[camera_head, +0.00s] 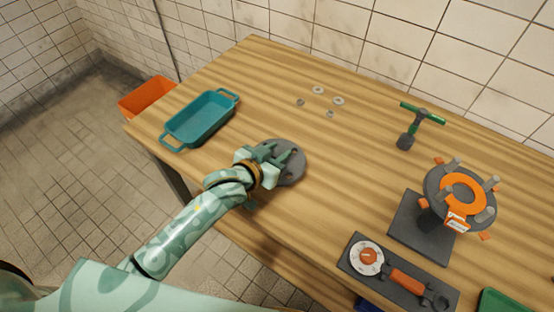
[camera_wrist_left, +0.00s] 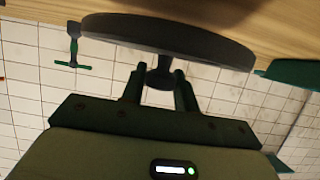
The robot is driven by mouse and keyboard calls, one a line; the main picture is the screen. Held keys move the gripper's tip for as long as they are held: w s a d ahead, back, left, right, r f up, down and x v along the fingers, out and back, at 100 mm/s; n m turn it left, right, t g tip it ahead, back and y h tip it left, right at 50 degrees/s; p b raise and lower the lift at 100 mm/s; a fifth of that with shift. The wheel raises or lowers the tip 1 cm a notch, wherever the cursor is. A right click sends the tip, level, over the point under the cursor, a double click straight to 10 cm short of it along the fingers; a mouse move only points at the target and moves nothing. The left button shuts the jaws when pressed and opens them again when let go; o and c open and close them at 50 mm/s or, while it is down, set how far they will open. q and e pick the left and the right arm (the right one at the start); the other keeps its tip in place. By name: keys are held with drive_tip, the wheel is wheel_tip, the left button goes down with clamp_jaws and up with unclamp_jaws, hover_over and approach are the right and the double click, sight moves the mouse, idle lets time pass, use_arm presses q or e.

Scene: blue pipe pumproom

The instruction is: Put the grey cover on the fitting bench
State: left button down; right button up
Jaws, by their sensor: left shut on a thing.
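The grey cover (camera_head: 292,166) is a round dark disc at the near edge of the wooden fitting bench (camera_head: 265,85). My left gripper (camera_head: 272,158) is at the cover and partly hides it in the head view. In the left wrist view the cover (camera_wrist_left: 170,38) shows edge-on, with a short knob between the two fingers of my left gripper (camera_wrist_left: 159,85), which is shut on that knob. The disc is close to the wood; whether it touches is hard to tell. My right gripper is not in view.
A teal tray (camera_head: 200,119) stands left of the cover. Several small rings (camera_head: 318,90) lie behind it. A green T-handle tool (camera_head: 407,140), a stand with an orange ring (camera_head: 462,195) and a wrench board (camera_head: 398,278) are to the right. An orange bin (camera_head: 147,97) is beyond the bench's left end.

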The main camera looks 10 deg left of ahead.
use_arm(q)
wheel_tip(320, 180, down, 2)
drive_tip(key=shift+f+b, duration=0.1)
drive_tip(key=shift+b, duration=0.2)
drive_tip(key=shift+f, duration=0.1)
drive_tip(key=shift+d, duration=0.1)
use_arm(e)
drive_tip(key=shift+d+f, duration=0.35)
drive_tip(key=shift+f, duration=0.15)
use_arm(q)
drive_tip(key=shift+f, duration=0.3)
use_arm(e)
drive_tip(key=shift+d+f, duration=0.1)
